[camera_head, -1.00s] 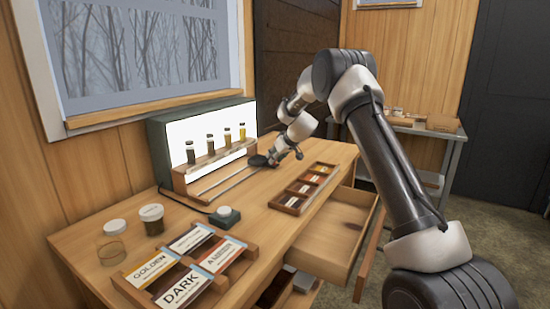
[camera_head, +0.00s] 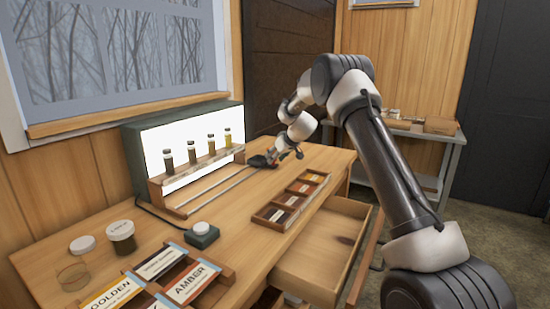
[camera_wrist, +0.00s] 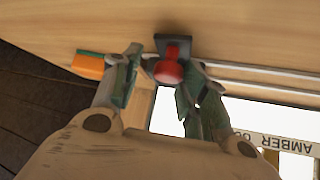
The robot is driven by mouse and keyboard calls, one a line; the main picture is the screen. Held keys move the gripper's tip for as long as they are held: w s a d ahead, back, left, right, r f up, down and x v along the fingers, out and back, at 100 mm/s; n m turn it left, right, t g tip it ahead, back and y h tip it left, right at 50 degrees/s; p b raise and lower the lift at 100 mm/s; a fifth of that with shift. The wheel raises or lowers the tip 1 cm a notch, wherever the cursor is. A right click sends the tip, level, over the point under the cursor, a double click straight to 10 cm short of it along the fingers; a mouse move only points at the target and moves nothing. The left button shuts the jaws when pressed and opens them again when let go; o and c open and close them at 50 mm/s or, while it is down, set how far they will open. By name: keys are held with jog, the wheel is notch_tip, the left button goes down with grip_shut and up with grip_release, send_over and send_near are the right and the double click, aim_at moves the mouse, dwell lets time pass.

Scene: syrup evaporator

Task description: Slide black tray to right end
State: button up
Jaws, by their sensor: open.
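The black tray (camera_head: 258,161) sits at the far right end of two thin metal rails (camera_head: 218,188), in front of the lit box. In the wrist view it shows as a dark plate (camera_wrist: 173,39) with a red knob (camera_wrist: 169,66). My gripper (camera_head: 270,156) is down at the tray, and its body partly hides it in the head view. In the wrist view my gripper (camera_wrist: 160,62) is open, with one finger on each side of the red knob. I cannot tell whether either finger touches the knob.
A light box (camera_head: 180,150) with several syrup vials on a wooden rack stands behind the rails. A wooden sample tray (camera_head: 290,200) lies in front, above an open drawer (camera_head: 325,250). Label cards and jars fill the near left. An orange and green block (camera_wrist: 90,64) lies beside one finger.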

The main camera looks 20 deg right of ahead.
jog(key=v, duration=1.2)
dwell(0.3)
